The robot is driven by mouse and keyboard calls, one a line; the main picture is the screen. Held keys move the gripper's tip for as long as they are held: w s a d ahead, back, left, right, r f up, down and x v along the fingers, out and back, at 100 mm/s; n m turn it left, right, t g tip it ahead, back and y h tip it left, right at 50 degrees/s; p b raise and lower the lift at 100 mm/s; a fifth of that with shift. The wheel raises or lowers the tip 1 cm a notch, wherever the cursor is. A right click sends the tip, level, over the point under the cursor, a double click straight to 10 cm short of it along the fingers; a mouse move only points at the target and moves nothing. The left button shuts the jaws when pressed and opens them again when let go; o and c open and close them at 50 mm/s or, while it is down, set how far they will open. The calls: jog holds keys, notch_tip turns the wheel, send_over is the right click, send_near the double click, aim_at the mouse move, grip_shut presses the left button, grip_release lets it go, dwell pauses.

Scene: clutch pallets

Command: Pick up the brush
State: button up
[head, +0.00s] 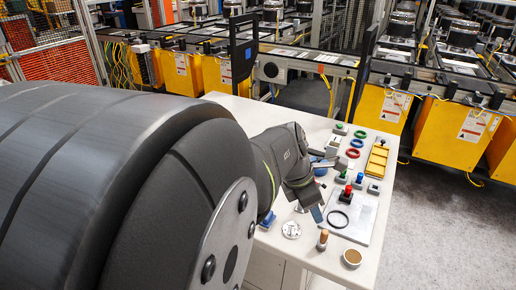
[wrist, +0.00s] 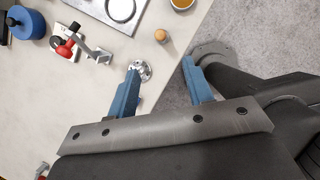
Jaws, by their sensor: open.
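The likely brush (head: 323,239) is a small upright piece with a tan wooden top and a grey lower part, near the front edge of the white table. In the wrist view its round tan top (wrist: 161,35) shows just beyond the fingertips, seen from above; its bristles cannot be made out. My gripper (wrist: 160,67) is open, with two blue fingers apart and nothing between them. In the head view my gripper (head: 292,216) is over the table's front edge, left of the brush and apart from it.
A silver slotted disc (head: 291,229) lies near my left finger. A round pot with brown contents (head: 352,258) stands right of the brush. Several coloured rings, knobs and a yellow tray (head: 377,159) fill the far table.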

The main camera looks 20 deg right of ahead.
aim_at(324, 232)
jog(key=x, duration=1.6)
jog(key=c, duration=1)
